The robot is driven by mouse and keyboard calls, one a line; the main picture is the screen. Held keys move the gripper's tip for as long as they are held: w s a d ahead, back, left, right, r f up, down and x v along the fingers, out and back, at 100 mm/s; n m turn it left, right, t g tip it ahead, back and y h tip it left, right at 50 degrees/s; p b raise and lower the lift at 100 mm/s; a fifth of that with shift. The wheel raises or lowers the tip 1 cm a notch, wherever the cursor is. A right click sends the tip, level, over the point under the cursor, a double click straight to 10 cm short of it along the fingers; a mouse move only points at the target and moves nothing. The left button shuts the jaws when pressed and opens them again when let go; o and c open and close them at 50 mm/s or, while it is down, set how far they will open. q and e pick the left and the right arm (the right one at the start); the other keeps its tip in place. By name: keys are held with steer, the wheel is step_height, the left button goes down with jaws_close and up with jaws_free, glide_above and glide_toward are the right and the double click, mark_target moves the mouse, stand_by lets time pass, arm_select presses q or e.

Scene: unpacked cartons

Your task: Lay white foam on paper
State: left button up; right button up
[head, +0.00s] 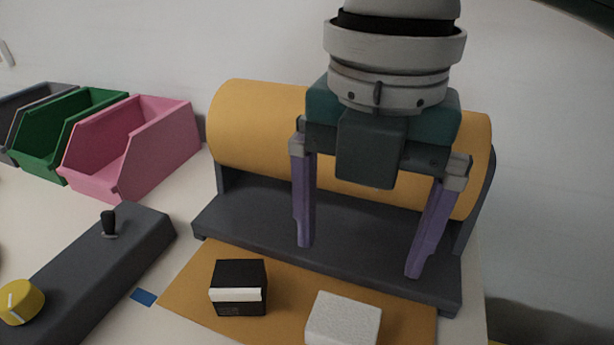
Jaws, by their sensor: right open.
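A white foam block (343,321) sits at the bottom edge of the head view, partly cut off by the frame. It appears to rest on the sheet of brown paper (187,298) spread on the table. My right gripper (360,262) is open and empty, its two purple fingers wide apart and pointing down. It is in front of the paper roll and beyond the foam block, apart from it. My left gripper is not in view.
A large paper roll (250,130) lies in a dark holder (260,210). A black box with a white strip (240,275) is on the paper. Pink (160,150) and green (50,150) bins stand at left, near a dark panel (105,255) with a knob (20,302).

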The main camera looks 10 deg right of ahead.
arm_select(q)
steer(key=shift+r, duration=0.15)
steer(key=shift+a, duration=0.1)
arm_select(e)
steer(key=s+a+f+m+t+y, duration=0.2)
steer(key=s+a+f+m+y, duration=0.3)
steer(key=m, duration=0.6)
steer(key=s+d+m+h, duration=0.1)
steer(key=s+d+m, duration=0.2)
steer(key=d+m, duration=0.1)
steer(key=s+d+f+m+t+h, duration=0.1)
steer(key=s+d+m+h, duration=0.1)
steer(key=d+m, duration=0.3)
steer(key=s+d+f+m+h, duration=0.1)
steer(key=s+d+m, duration=0.2)
steer(key=m, duration=0.4)
steer(key=shift+s+d+t+h, duration=0.15)
steer(key=shift+s+d+h, duration=0.05)
steer(key=shift+d, duration=0.2)
steer(key=shift+s+d+t+h, duration=0.15)
steer(key=shift+d+h, duration=0.05)
steer(key=shift+d, duration=0.15)
